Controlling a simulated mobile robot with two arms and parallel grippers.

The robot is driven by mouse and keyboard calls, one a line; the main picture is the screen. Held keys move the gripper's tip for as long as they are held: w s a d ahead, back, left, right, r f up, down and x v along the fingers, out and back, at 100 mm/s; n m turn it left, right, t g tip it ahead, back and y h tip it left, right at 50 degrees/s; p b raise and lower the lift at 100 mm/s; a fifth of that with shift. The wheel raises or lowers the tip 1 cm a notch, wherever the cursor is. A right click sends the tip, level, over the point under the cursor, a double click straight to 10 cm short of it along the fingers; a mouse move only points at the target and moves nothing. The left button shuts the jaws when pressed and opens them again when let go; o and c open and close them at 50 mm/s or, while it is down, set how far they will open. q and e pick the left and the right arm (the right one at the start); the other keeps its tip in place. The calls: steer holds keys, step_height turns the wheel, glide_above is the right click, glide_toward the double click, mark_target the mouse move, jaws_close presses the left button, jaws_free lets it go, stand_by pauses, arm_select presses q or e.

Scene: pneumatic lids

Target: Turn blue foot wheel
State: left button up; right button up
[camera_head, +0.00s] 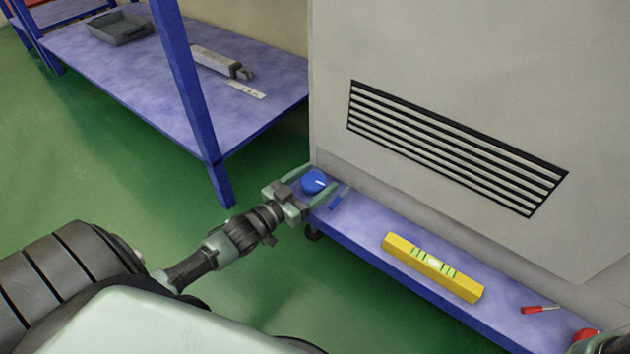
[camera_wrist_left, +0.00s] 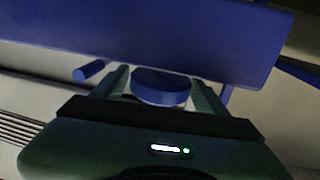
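The gripper looks open around the wheel; contact is hard to judge. Part of my right arm shows at the bottom right corner; its fingers cannot be made out.
A yellow spirit level (camera_head: 433,267), a small blue item (camera_head: 339,198) and a red-handled tool (camera_head: 539,309) lie on the beam. A red wheel (camera_head: 585,335) is at its right end. The grey cabinet (camera_head: 450,80) rises behind. A blue table (camera_head: 140,75) stands left; green floor lies between.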

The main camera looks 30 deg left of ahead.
arm_select(q)
steer(key=c, duration=1)
steer(key=shift+m+g+h, duration=0.3)
steer(key=shift+m+h, duration=0.5)
steer(key=shift+h, duration=0.4)
steer(key=shift+d, duration=0.1)
steer(key=o, duration=1.3)
steer(key=shift+o, duration=0.2)
